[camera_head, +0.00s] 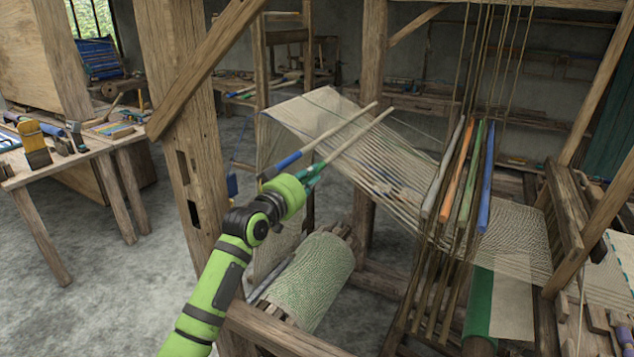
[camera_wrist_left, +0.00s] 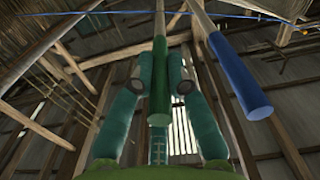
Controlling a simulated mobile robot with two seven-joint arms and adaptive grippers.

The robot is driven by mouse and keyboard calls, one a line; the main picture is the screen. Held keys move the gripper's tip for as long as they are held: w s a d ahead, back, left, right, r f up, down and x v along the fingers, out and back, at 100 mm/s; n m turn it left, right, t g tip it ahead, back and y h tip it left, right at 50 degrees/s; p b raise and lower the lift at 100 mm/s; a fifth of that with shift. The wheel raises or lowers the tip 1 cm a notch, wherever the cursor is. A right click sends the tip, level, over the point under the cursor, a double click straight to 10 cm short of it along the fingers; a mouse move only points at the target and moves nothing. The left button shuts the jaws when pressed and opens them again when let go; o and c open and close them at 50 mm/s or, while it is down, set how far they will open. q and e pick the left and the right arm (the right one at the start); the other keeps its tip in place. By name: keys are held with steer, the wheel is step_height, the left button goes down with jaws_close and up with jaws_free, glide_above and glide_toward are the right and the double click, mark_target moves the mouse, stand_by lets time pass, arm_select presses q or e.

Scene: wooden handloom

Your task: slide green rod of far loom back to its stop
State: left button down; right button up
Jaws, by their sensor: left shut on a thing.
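The green rod has a pale wooden shaft (camera_head: 357,138) and a green end, lying across the warp threads of the loom. My left gripper (camera_head: 313,174) is at its green end. In the left wrist view the green end (camera_wrist_left: 159,95) runs between the two teal fingers (camera_wrist_left: 158,75), which are shut on it. The blue-ended rod (camera_head: 287,160) lies parallel, just beyond the green one; its blue end (camera_wrist_left: 240,75) is right of my fingers in the wrist view, apart from them. The stop cannot be made out. My right gripper is not in view.
A thick wooden post (camera_head: 180,120) stands left of my left arm. A cloth roller (camera_head: 310,280) lies below the gripper. White, orange, green and blue bars (camera_head: 487,165) hang at the right among cords. A workbench (camera_head: 75,165) with tools stands at the left.

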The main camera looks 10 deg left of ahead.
arm_select(q)
steer(key=shift+r, duration=0.2)
steer(key=c, duration=1.2)
jaws_free()
steer(key=shift+f, duration=0.1)
steer(key=shift+s, duration=0.1)
steer(key=v, duration=1.2)
